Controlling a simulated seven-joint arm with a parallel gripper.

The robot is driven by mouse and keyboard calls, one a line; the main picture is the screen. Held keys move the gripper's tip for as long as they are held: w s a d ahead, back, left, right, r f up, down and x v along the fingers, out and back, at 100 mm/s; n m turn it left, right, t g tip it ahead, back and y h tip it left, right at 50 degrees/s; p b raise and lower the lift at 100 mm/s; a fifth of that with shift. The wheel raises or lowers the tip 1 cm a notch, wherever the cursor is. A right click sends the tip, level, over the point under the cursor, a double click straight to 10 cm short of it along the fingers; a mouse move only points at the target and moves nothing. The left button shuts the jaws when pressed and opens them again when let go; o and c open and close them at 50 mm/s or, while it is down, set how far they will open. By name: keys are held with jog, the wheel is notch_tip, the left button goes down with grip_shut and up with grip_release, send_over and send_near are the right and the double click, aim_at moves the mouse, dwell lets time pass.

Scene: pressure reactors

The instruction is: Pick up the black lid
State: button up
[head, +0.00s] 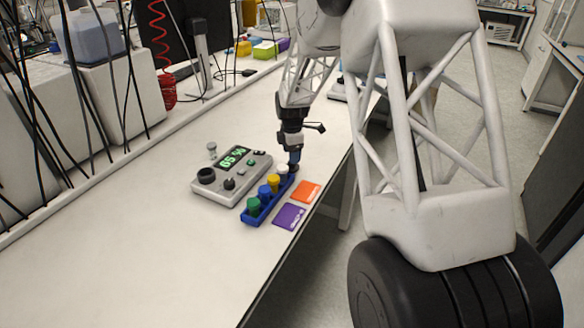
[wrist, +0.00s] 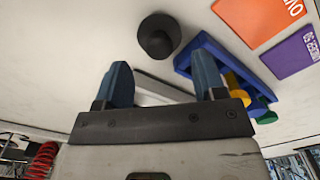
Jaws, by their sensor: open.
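The black lid (wrist: 159,36) shows in the wrist view as a dark, round, brimmed piece on the white bench, beside the end of the blue rack (wrist: 222,52). My gripper (wrist: 162,80) is open, with nothing held between its two blue-grey fingers. The lid lies beyond the fingertips, roughly in line with the gap between them, and apart from them. In the head view my gripper (head: 293,160) points down at the far end of the blue rack (head: 262,213). There I cannot make out the lid apart from the gripper.
The rack holds green, blue, yellow and white-capped pieces. A grey device (head: 232,178) with a green display stands left of it. Orange (head: 305,192) and purple (head: 289,215) cards lie to its right near the bench edge. The near bench (head: 150,270) is clear.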

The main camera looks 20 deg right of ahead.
aim_at(292, 166)
jog(key=shift+d+f, duration=0.1)
jog(key=shift+f, duration=2.5)
jog(key=c, duration=0.6)
